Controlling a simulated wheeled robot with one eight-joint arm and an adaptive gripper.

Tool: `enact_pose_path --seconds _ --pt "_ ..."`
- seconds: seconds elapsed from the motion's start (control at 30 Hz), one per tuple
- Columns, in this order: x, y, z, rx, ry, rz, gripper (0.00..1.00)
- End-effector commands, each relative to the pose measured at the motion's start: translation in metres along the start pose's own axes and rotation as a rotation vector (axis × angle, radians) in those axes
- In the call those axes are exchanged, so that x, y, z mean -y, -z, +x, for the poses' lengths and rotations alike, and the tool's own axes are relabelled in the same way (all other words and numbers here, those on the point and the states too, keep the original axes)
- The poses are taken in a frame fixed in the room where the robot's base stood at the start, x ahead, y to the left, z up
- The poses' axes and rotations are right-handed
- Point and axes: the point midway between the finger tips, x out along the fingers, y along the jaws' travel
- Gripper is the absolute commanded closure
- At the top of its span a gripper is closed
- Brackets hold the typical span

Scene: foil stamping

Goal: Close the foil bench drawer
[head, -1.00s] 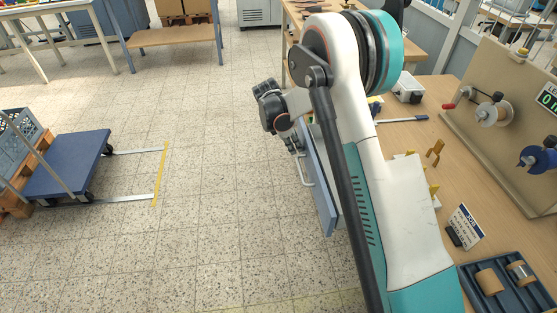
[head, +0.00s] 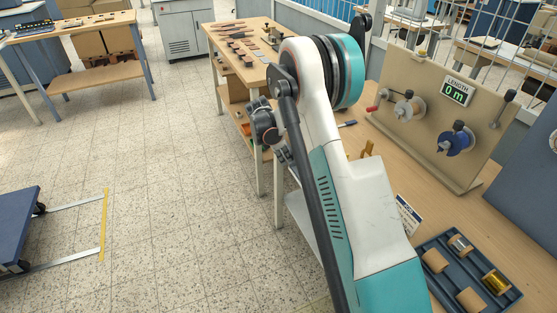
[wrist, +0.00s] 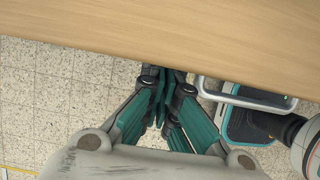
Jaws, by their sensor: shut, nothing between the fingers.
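The foil bench (head: 378,133) has a light wood top, and its front is largely hidden behind my arm in the head view. No drawer front or handle shows clearly in either current view, so I cannot tell how far the drawer stands out. My gripper (wrist: 162,72) is shut and empty. In the wrist view its dark fingertips are at the front edge of a wood top (wrist: 160,25), over the floor side. I cannot tell whether they touch anything there. In the head view the fingers are mostly hidden behind my arm.
On the bench stand a beige panel with a length display (head: 456,93) and a blue tray (head: 430,290) of foil rolls. A second wooden bench (head: 238,47) is beyond. A blue trolley (head: 15,225) is at left. The tiled floor between is clear.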

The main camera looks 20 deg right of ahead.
Motion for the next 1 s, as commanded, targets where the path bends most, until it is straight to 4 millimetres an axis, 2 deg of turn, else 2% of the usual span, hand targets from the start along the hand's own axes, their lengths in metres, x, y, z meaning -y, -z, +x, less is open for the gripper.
enact_pose_path --seconds 0.47,0.57,0.77,0.8,1.0 --pt "0.000 -0.004 0.001 0.005 0.000 0.002 1.00" --pt "-0.001 0.001 -0.001 0.005 0.000 0.001 1.00" --pt "-0.001 0.030 -0.011 0.002 0.001 -0.001 1.00" --pt "-0.001 0.036 -0.015 0.002 0.001 0.000 1.00" --pt "-0.001 0.031 -0.066 0.002 0.001 0.001 1.00"
